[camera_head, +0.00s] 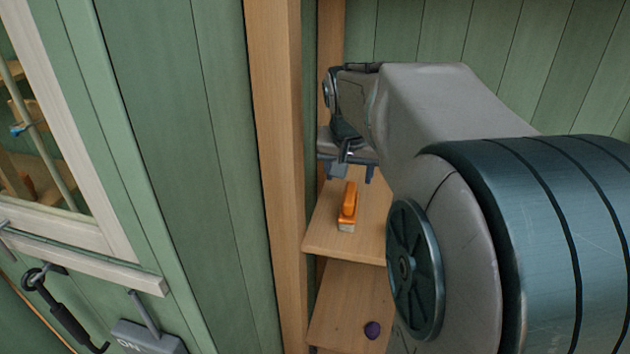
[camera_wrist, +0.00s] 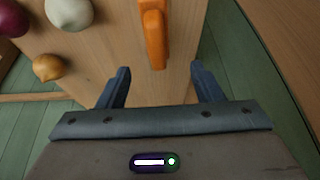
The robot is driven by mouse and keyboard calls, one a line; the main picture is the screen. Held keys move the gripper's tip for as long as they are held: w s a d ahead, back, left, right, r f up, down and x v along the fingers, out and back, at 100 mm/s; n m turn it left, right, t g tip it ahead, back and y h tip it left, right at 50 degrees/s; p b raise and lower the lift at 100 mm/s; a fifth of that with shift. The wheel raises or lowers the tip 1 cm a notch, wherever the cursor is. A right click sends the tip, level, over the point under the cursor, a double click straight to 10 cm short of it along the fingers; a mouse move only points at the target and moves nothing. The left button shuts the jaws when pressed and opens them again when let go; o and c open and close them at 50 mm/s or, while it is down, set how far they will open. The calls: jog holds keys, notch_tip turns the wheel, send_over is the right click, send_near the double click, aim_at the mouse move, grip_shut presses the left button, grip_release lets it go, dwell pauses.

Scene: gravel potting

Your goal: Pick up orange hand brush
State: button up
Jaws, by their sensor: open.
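The orange hand brush (camera_head: 348,203) lies on a wooden shelf (camera_head: 325,237) in the head view, with its pale end toward the front. In the wrist view the orange hand brush (camera_wrist: 154,34) shows at the top centre, beyond and between my fingers. My gripper (camera_head: 348,173) is above the shelf, near the far end of the brush in the head view. It also shows in the wrist view (camera_wrist: 160,80) with its two dark fingers spread and nothing between the tips. Part of the brush is cut off by the top edge of the wrist view.
A white bulb (camera_wrist: 69,12), a brown onion (camera_wrist: 48,68) and a dark red onion (camera_wrist: 12,18) are at the left in the wrist view. A purple round item (camera_head: 372,330) lies on a lower shelf. A wooden post (camera_head: 276,180) stands left of the shelves.

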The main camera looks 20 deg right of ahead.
aim_at(350, 192)
jog(key=x, duration=0.4)
jog(key=shift+f, duration=0.1)
jog(key=x, duration=0.2)
jog(key=p+x, duration=0.1)
jog(key=x, duration=0.2)
jog(key=shift+s+d, duration=0.1)
jog(key=shift+s, duration=0.15)
jog(key=shift+f, duration=0.1)
jog(key=shift+f+b, duration=0.25)
jog(key=shift+b, duration=0.15)
jog(key=c, duration=1.1)
